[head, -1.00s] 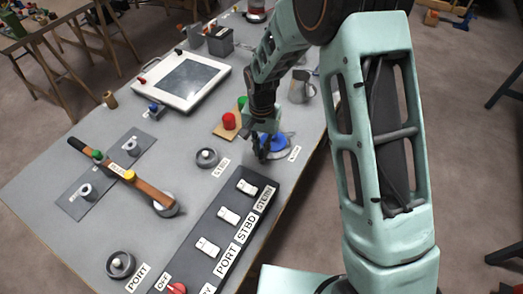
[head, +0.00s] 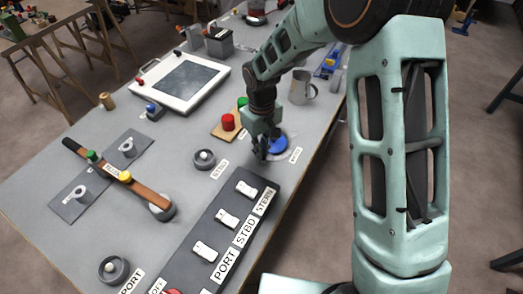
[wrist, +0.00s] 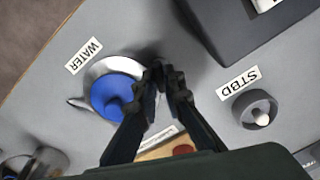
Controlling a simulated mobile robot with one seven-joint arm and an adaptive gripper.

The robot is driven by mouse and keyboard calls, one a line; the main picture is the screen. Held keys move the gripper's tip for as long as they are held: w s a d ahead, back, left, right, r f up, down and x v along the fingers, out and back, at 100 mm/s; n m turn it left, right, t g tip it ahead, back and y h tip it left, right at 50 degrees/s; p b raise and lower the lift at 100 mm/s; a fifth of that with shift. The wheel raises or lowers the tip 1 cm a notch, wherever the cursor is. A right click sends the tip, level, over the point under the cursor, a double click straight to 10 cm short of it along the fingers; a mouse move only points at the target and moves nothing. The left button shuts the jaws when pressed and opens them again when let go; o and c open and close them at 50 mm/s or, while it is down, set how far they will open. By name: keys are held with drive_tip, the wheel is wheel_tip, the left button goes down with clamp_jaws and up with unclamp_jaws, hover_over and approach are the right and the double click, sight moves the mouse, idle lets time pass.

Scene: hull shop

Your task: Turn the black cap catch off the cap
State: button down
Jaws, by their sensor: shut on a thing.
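The blue cap (head: 277,146) sits in a pale metal ring at the table's right edge, by a label. In the wrist view the blue cap (wrist: 112,94) shows left of my fingers, with the metal ring (wrist: 98,69) around it and the WATER label (wrist: 84,56) beyond. My gripper (head: 262,154) is low at the cap's left side. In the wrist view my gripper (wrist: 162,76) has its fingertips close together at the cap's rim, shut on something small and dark. I take it for the black catch; the fingers mostly hide it, so its angle cannot be told.
A wooden board with a red button (head: 228,121) and a green one stands behind the gripper. A metal jug (head: 302,88) is beyond the cap. A round STBD knob (head: 204,159) is to the left. A dark switch panel (head: 226,232) lies in front.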

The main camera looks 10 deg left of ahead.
drive_tip(key=shift+n, duration=2.2)
drive_tip(key=c, duration=2)
unclamp_jaws()
drive_tip(key=shift+c, duration=0.2)
wheel_tip(320, 180, up, 12)
drive_tip(key=shift+r, duration=0.15)
